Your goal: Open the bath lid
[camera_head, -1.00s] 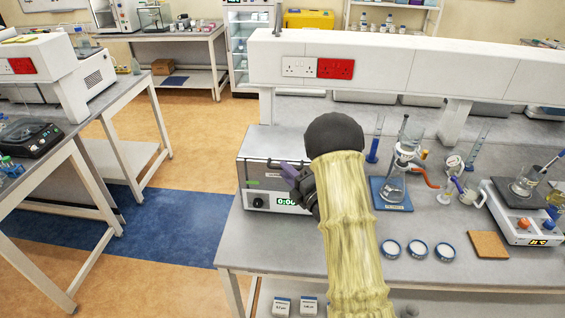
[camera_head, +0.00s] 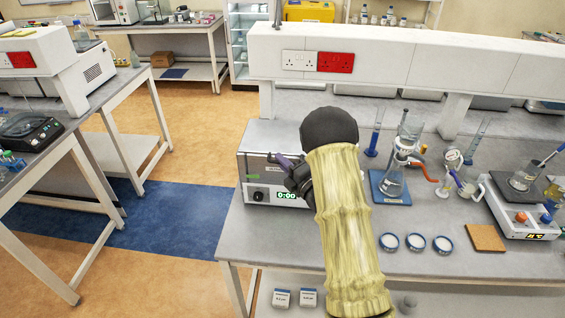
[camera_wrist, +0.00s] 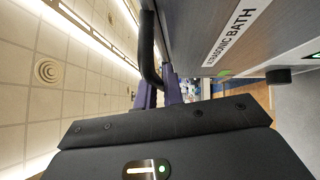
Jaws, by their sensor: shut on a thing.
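The ultrasonic bath (camera_head: 258,172) is a grey metal box on the bench, with a dial and a green digital display on its front. Its label shows in the wrist view on the bath's front (camera_wrist: 236,38). My gripper (camera_head: 281,160) is at the front upper edge of the bath. In the wrist view, its purple fingers (camera_wrist: 160,91) are shut on the black lid handle (camera_wrist: 149,50). The lid (camera_head: 262,148) looks closed or nearly closed; my arm hides its right part.
A glassware stand on a blue base (camera_head: 390,188), several blue-rimmed dishes (camera_head: 415,242), a cork mat (camera_head: 486,238) and a hotplate (camera_head: 520,218) stand to the right. A white shelf beam (camera_head: 400,60) runs above the back of the bench. Two small boxes (camera_head: 308,298) sit below the bench top.

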